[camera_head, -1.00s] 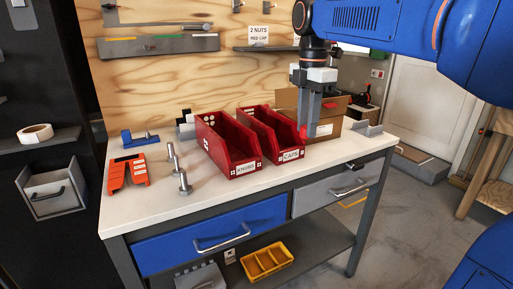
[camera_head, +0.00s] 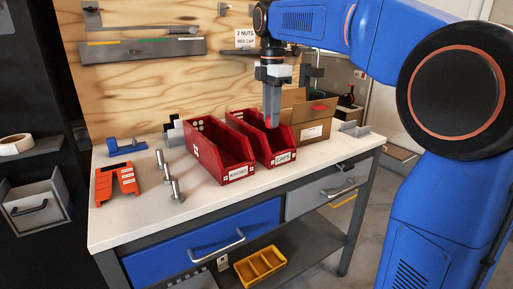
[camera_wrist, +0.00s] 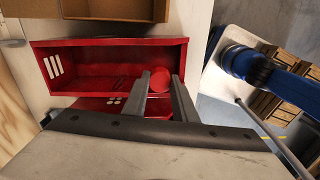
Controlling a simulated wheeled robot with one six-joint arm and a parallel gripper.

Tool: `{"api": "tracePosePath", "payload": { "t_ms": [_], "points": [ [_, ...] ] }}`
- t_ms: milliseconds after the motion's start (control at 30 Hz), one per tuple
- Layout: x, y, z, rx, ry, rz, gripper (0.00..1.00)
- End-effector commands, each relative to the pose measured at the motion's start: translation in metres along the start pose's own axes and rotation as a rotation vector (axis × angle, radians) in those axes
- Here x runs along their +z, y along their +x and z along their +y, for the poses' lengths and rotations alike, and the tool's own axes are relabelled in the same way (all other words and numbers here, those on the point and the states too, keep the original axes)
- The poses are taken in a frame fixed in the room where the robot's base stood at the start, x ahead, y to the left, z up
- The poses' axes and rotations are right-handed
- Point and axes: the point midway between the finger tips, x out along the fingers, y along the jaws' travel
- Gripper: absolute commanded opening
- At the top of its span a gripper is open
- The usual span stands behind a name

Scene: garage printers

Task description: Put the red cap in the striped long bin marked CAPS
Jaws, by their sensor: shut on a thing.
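My gripper (camera_head: 272,120) points down over the long red bin marked CAPS (camera_head: 284,158), the right one of two red bins on the bench. It is shut on the red cap (camera_wrist: 159,80), which shows as a round red disc between the fingertips in the wrist view. In the head view the cap is mostly hidden by the fingers and blends with the red bin. The wrist view shows white stripes on one end of the CAPS bin (camera_wrist: 100,53), below the fingers. I cannot tell exactly how far the fingertips are below its rim.
A red bin marked KNOBS (camera_head: 236,174) stands left, beside the CAPS bin. A cardboard box (camera_head: 312,131) stands close on the right. The front bench strip is clear.

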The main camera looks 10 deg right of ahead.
Motion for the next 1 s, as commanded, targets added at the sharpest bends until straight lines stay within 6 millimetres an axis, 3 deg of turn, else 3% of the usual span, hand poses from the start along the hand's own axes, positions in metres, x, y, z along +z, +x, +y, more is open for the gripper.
{"api": "tracePosePath", "payload": {
  "t_ms": [200,500,767,1000],
  "points": [
    [0.005,0.005,0.017,0.000,0.021,0.000,0.05],
    [0.005,0.050,0.017,-0.001,0.021,0.000,0.05],
    [0.005,0.067,0.018,0.000,0.021,0.000,0.05],
    [0.005,0.097,0.018,0.000,0.021,0.000,0.05]
  ]
}}
